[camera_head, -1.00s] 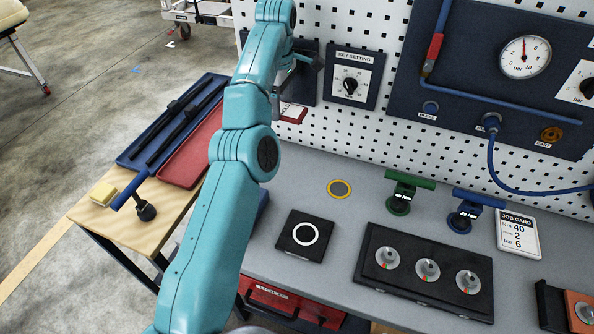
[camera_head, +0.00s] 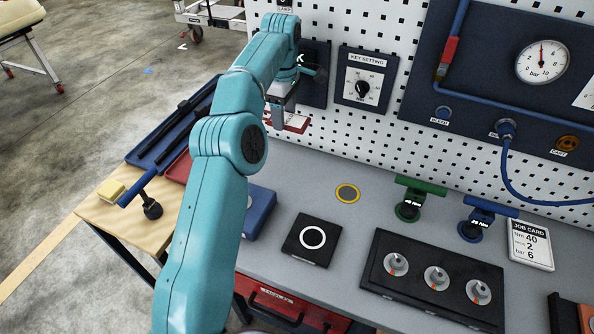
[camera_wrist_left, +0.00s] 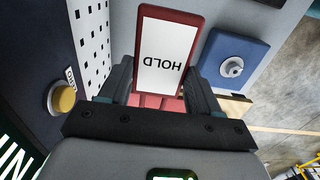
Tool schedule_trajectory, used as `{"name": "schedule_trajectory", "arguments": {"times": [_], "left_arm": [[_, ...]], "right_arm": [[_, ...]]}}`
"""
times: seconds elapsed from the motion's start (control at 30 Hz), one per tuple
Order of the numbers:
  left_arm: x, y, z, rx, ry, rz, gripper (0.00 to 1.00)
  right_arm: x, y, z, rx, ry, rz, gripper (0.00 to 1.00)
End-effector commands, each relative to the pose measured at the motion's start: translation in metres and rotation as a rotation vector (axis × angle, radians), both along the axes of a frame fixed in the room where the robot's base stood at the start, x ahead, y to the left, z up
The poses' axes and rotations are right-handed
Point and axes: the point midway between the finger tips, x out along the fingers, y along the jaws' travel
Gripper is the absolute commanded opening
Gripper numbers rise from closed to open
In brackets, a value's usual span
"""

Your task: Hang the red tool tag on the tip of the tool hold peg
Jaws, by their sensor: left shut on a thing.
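The red tool tag (camera_head: 297,123), with a white face, is in the jaws of my left gripper (camera_head: 280,112), in front of the pegboard. In the left wrist view the tag (camera_wrist_left: 162,50) reads HOLD upside down and extends beyond the fingers of the left gripper (camera_wrist_left: 160,88). A dark panel (camera_head: 316,95) is just behind and to the right of the gripper. My right gripper is not in view.
The key setting panel (camera_head: 362,78) is to the right. Below are a blue box (camera_head: 259,212), a black pad with a white ring (camera_head: 297,255), and green (camera_head: 420,185) and blue (camera_head: 489,206) handles. In the wrist view a yellow round part (camera_wrist_left: 64,98) sits on a dark panel.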

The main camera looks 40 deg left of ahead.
Motion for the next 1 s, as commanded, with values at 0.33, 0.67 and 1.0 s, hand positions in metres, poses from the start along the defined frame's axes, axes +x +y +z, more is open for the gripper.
{"name": "schedule_trajectory", "arguments": {"times": [0.33,0.67,1.0], "left_arm": [[-0.002,0.000,-0.105,-0.003,0.005,0.001,0.33],[-0.001,0.000,-0.148,-0.001,0.004,0.001,0.33],[0.000,0.000,-0.177,0.000,0.000,0.001,0.33]], "right_arm": [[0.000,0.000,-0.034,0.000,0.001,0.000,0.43],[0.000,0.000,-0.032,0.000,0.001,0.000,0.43],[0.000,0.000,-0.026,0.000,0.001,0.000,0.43]]}}
